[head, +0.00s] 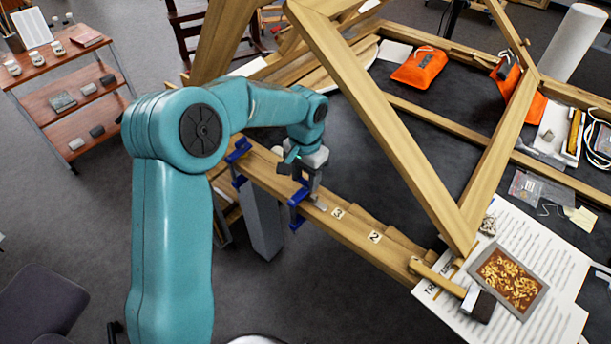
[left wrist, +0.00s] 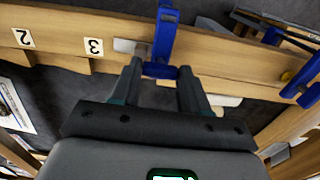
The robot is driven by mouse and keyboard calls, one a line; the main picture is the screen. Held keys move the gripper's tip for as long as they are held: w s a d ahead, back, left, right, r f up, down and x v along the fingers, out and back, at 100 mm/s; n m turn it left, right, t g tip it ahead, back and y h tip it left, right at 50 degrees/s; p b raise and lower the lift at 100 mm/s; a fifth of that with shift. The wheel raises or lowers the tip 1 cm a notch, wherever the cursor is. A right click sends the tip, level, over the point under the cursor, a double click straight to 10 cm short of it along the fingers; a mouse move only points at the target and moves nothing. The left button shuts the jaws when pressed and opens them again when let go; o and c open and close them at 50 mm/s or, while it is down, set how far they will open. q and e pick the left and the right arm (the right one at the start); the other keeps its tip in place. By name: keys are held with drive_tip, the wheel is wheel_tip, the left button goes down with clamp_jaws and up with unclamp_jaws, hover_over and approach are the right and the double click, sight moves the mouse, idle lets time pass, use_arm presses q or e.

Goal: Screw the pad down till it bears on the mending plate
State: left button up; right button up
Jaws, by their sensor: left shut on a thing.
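A blue clamp (head: 297,198) sits on the wooden beam (head: 350,228) beside the number 3 label. It also shows in the left wrist view (left wrist: 166,32). The mending plate (left wrist: 126,46), a pale metal strip, lies on the beam at this clamp; its end shows in the head view (head: 319,205). My left gripper (head: 301,183) is over the clamp. In the left wrist view its fingertips (left wrist: 160,69) close around the clamp's blue lower part. I cannot make out the pad or whether it touches the plate. My right gripper is not in view.
A second blue clamp (head: 238,152) grips the beam farther left; it shows in the left wrist view (left wrist: 300,86). Sloping timbers (head: 385,120) rise behind. A hammer (head: 450,283) and gilt fragment (head: 510,279) lie on papers at right. A shelf cart (head: 75,92) stands far left.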

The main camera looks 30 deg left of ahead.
use_arm(q)
drive_tip(key=m, duration=0.3)
drive_tip(key=shift+m, duration=0.4)
drive_tip(key=m, duration=0.3)
drive_tip(key=shift+m, duration=0.3)
drive_tip(key=m+p, duration=0.1)
drive_tip(key=m, duration=0.5)
drive_tip(key=m+p, duration=0.1)
drive_tip(key=m, duration=0.6)
drive_tip(key=shift+m+p, duration=0.3)
drive_tip(key=m+p, duration=0.1)
drive_tip(key=m, duration=0.5)
drive_tip(key=shift+m+p, duration=0.3)
drive_tip(key=o, duration=1.1)
drive_tip(key=shift+c, duration=0.2)
